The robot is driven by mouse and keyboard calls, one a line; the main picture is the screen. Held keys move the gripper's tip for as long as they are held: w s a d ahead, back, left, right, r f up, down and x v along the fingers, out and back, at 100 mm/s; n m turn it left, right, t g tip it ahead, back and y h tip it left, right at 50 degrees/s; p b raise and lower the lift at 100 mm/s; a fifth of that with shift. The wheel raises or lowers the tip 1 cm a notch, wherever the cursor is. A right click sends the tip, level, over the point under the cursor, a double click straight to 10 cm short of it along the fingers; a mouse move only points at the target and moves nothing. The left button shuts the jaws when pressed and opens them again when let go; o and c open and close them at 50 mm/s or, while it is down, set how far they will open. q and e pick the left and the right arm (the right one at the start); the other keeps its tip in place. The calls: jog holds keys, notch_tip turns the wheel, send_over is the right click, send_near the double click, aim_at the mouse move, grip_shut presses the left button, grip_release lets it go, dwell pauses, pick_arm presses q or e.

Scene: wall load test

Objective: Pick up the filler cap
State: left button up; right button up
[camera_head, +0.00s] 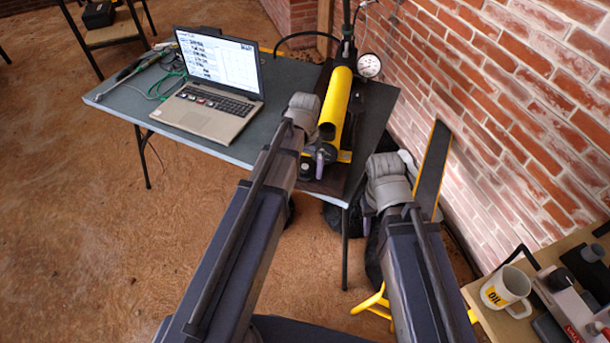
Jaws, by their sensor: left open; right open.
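The hand pump (338,105), with a yellow cylinder, stands on a dark board at the right end of the table. A small dark round piece (306,171) sits near its front end and may be the filler cap; I cannot tell for sure. My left gripper (316,166) is open and points down just beside this piece, over the front of the pump. My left wrist hides part of the pump's near end. My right gripper (368,222) is open, points down beyond the table's right corner, and is mostly hidden by its own wrist. I see nothing held in either.
A laptop (215,85) and green cables lie on the table (130,98). A pressure gauge (368,65) rises behind the pump. A brick wall (520,110) closes the right side. A wooden bench at lower right holds an oil mug (504,290) and tools.

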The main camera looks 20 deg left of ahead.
pick_arm(q)
jog(key=shift+c, duration=0.2)
jog(key=c, duration=1.4)
jog(key=shift+o, duration=0.2)
jog(key=shift+r, duration=0.1)
pick_arm(e)
jog(key=shift+r, duration=0.1)
